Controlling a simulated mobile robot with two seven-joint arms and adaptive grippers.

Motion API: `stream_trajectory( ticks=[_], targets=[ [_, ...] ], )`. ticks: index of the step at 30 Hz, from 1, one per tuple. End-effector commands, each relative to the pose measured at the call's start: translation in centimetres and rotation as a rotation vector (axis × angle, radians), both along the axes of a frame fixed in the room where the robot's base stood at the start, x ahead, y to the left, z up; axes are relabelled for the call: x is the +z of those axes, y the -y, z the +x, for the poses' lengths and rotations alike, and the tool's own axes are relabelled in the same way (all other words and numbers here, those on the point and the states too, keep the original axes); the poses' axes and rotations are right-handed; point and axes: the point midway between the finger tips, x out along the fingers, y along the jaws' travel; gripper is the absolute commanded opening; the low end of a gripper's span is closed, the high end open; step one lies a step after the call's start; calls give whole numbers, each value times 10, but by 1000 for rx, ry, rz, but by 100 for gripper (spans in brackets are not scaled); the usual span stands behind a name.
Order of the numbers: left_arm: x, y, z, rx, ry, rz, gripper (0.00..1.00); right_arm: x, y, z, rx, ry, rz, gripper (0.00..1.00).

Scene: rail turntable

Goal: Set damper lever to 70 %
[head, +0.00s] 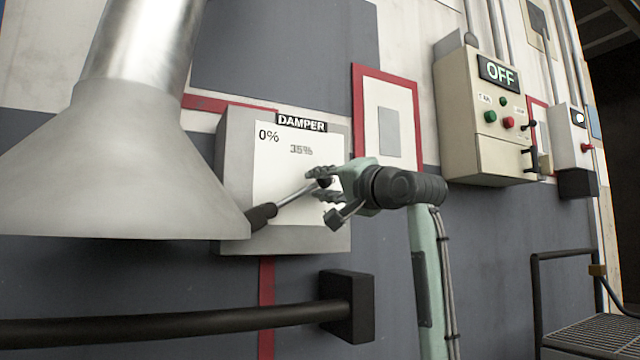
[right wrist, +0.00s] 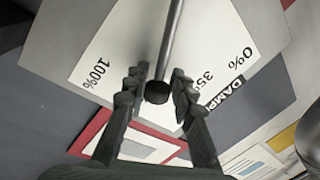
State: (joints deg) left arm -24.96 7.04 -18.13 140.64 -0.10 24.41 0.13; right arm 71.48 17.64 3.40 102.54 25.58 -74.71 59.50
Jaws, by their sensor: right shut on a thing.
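The damper panel (head: 235,180) is a grey box with a white dial plate under a DAMPER sign (head: 301,123). The damper lever (head: 292,195) is a metal rod rising to the right from a black pivot at the lower left. My right gripper (head: 325,184) is shut on its outer end. In the right wrist view, the lever's dark knob (right wrist: 158,92) sits between the fingers (right wrist: 158,90). The rod lies between the 35% mark (right wrist: 203,87) and the 100% mark (right wrist: 92,71), past 35%. I see no 70% mark. My left gripper is out of view.
A large grey hood (head: 110,170) stands left, overlapping the panel's edge. A black rail (head: 170,327) runs below. A beige control box (head: 485,120) with an OFF display is on the wall at right. A railing and grated step (head: 595,335) are at lower right.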

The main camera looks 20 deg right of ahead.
Motion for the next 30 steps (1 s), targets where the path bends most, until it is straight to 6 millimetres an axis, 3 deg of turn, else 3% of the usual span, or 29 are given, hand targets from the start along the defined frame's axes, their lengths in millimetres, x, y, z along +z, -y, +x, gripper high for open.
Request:
stream_trajectory(
  ticks=[4,5,10,21,30],
  targets=[
    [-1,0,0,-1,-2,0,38,1,1,0,-3,1,0,0],
    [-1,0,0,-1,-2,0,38,1,1,0,-3,1,0,26],
    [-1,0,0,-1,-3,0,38,1,1,0,-2,1,-2,46],
    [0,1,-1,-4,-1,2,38,0,1,-6,-1,2,-2,46],
    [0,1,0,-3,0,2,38,-9,9,-61,-2,5,-2,46]
  ],
)
